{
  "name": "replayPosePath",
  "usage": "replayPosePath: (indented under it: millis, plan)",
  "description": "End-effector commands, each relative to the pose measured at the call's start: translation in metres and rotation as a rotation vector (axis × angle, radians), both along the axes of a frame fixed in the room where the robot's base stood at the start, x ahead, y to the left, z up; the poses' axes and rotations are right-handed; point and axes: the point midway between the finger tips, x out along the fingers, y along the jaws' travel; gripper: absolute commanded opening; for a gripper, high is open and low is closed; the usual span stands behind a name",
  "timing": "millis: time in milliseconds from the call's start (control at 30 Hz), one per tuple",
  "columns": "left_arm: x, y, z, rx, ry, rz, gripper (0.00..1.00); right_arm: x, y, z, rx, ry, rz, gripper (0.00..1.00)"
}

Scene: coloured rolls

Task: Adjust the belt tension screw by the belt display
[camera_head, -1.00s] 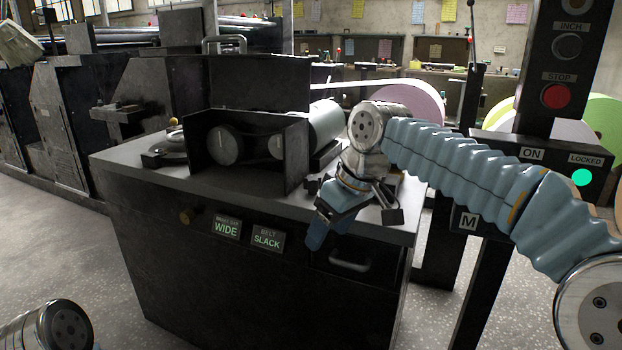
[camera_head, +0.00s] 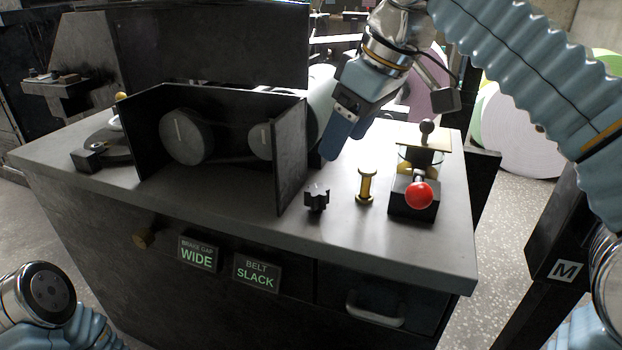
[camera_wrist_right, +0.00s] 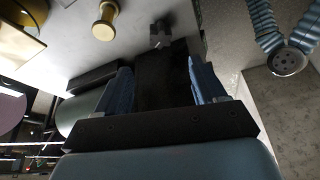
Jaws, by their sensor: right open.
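The belt display (camera_head: 256,273) on the cabinet's front face reads "BELT SLACK". A dark lobed knob (camera_head: 317,197) stands on the top above it and also shows in the right wrist view (camera_wrist_right: 160,35). I cannot tell which is the tension screw. My right gripper (camera_head: 342,140) is above the top, behind the lobed knob and beside the guard's right wall. In the wrist view its blue fingers (camera_wrist_right: 162,75) are apart, with nothing visibly held. My left gripper is out of view.
The "BRAKE GAP WIDE" display (camera_head: 197,254) sits left of the belt display. A black guard (camera_head: 291,155) surrounds two pulleys. A brass spool-shaped post (camera_head: 366,186) and a red ball knob (camera_head: 419,195) stand to the right. The top's front strip is clear.

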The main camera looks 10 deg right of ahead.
Motion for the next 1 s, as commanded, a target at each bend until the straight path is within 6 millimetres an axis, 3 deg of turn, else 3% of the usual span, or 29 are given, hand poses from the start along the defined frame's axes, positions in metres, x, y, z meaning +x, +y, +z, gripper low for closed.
replayPosePath:
  millis: [533,700,1000]
  plan:
    - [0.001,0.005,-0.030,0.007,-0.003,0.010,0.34,0.031,0.028,-0.105,0.000,0.004,0.000,0.70]
    - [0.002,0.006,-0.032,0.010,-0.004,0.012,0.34,0.037,0.032,-0.120,0.001,0.001,-0.001,0.70]
    - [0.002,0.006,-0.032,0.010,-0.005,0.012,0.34,0.038,0.033,-0.123,0.000,0.000,-0.001,0.70]
